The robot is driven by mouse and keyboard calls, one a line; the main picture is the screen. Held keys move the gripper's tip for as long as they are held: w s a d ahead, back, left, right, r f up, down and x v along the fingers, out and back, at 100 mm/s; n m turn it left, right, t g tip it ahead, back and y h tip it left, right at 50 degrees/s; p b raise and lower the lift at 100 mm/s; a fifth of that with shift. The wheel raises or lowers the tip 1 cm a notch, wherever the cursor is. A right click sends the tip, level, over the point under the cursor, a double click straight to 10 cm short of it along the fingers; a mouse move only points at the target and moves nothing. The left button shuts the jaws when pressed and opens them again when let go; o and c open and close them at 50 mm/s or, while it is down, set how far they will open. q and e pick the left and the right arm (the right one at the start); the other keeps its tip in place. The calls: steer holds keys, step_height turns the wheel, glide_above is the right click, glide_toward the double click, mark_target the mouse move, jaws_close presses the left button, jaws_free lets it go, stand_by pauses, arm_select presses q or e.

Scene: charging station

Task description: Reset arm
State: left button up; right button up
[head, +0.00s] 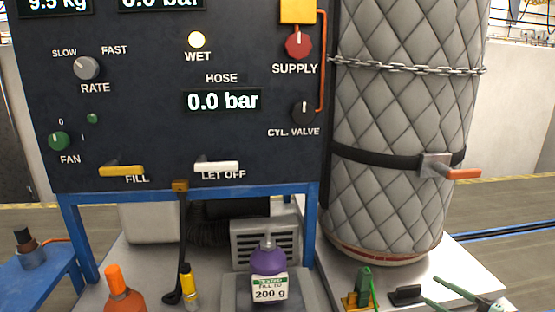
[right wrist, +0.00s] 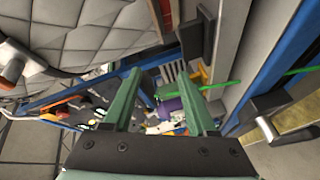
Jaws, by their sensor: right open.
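The bottle carries a label reading 200 g and stands on a grey scale-like block (head: 235,300). My left gripper is not in view.
The dark control panel (head: 150,120) has knobs, FILL and LET OFF levers, and a hose reading of 0.0 bar. An orange bottle (head: 122,295), a yellow-and-black tool (head: 188,287) and a green clamp-like item (head: 363,285) stand low in front. A blue side table (head: 45,280) is left.

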steer(key=s+a+f+m+g+h, duration=0.2)
steer(key=s+f+m+g+h, duration=0.2)
steer(key=s+f, duration=0.75)
steer(key=s+a+f+m+g+h, duration=0.25)
steer(key=s+f+m+h, duration=0.2)
steer(key=s+f, duration=0.75)
steer(key=s+a+r+m+y+p, duration=0.1)
steer(key=a+m, duration=0.3)
steer(key=a, duration=0.5)
steer(key=s+a+r+m+t+y+p, duration=0.1)
steer(key=s+a+r+m, duration=0.1)
steer(key=a+m, duration=0.3)
steer(key=a, duration=0.4)
steer(key=shift+s+a, duration=0.25)
steer(key=shift+a, duration=0.15)
